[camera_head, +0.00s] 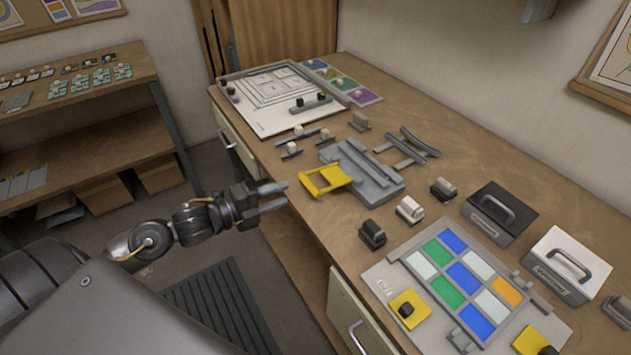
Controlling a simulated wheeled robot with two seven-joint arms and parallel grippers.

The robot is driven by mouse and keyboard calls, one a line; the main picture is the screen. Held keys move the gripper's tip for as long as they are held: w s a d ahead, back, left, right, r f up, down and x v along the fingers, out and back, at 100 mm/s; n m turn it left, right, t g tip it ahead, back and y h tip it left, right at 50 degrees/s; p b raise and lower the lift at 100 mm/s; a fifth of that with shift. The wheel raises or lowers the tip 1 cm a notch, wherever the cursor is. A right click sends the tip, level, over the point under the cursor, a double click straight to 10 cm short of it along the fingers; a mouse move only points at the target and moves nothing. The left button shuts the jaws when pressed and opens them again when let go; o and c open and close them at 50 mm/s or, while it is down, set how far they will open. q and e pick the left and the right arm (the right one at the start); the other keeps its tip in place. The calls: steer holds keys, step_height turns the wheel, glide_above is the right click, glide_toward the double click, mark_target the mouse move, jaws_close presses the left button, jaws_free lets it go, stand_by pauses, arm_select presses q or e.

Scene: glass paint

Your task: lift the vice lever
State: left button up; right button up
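The vice (362,176) is a grey block fixture on the middle of the wooden bench. Its yellow lever (326,179) sticks out from its left side, toward my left gripper. My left gripper (277,195) is to the left of the lever, at the bench's near edge, with a clear gap between them. Its two fingers are apart and nothing is between them. My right gripper is out of view.
A panel of coloured glass squares (391,273) lies at the front, beside a black handled box (498,211) and a white one (562,263). A drawing board (258,119) lies at the back.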

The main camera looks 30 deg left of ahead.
mark_target(307, 185)
arm_select(q)
steer(key=p+x, duration=0.2)
steer(key=x, duration=0.7)
steer(key=shift+w+d+r+p, duration=0.1)
steer(key=shift+w+r+p, duration=0.05)
steer(key=shift+w+p, duration=0.15)
steer(key=shift+w+d+f, duration=0.2)
steer(key=shift+w+d, duration=0.2)
steer(key=shift+w, duration=0.1)
steer(key=shift+c, duration=0.4)
jaws_close()
